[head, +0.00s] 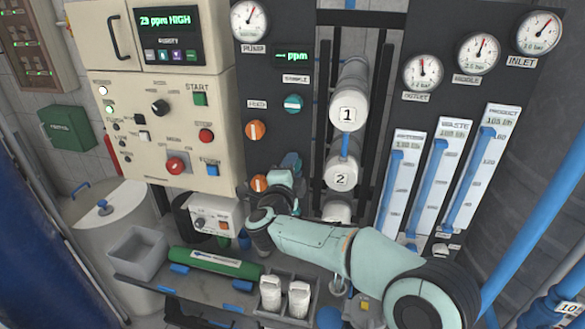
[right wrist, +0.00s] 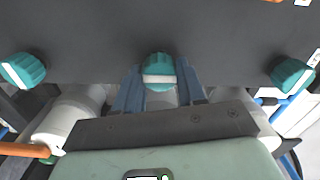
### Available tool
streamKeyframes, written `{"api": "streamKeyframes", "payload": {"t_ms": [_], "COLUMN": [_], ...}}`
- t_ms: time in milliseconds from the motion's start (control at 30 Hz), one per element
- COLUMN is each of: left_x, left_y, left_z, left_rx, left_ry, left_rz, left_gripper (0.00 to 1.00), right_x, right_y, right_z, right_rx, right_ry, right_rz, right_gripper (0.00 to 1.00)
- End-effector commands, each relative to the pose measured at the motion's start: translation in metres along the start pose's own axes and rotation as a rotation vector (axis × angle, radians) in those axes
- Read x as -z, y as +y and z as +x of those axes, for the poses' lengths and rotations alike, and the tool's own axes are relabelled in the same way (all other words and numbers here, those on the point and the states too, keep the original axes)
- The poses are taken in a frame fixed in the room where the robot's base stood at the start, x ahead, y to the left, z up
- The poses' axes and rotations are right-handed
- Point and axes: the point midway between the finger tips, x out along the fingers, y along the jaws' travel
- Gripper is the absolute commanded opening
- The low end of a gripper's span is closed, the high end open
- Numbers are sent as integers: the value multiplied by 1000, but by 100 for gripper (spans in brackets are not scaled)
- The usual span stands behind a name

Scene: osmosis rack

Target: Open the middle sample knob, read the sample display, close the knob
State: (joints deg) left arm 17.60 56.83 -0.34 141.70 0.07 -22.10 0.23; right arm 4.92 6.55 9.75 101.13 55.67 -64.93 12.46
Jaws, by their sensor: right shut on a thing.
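In the right wrist view, the middle teal sample knob (right wrist: 158,70) sits between the two blue fingers of my right gripper (right wrist: 157,88), which is shut on it. Its white bar lies about level. Two more teal knobs show there, one at the left (right wrist: 22,70) and one at the right (right wrist: 293,75). In the head view my right gripper (head: 287,172) is at the dark panel, below the top teal knob (head: 292,103); my wrist hides much of the grasp. The sample display (head: 291,56) shows a dash and "ppm", no number. My left gripper is not in view.
White cylinders marked 1 (head: 347,112) and 2 (head: 341,175) stand close right of my gripper. Orange knobs (head: 255,131) are to its left. A control box display (head: 167,35) reads "23 ppm HIGH". A tray with white bottles (head: 271,294) lies below my arm.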

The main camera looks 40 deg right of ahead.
Motion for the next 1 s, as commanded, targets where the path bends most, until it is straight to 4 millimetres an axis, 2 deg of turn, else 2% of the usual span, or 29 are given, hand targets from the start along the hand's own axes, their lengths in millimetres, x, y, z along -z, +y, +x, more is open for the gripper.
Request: {"api": "streamKeyframes", "payload": {"t_ms": [267, 300, 367, 733, 867, 1000], "left_x": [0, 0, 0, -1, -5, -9], "left_y": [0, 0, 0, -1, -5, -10], "left_z": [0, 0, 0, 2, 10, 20], "left_rx": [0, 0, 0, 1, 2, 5], "left_ry": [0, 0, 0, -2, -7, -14], "left_rz": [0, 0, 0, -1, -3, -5], "left_gripper": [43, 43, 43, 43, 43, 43], "right_x": [1, 1, 1, 0, -1, -1], "right_y": [-1, -1, -1, 0, 1, 2], "right_z": [0, 0, 0, -5, -23, -55], "right_rx": [3, 3, 3, 2, 1, 2], "right_ry": [2, 2, 2, -1, -3, -4], "right_rz": [-2, -2, -2, 0, 1, 0], "right_gripper": [9, 49, 65, 65, 65, 65]}}
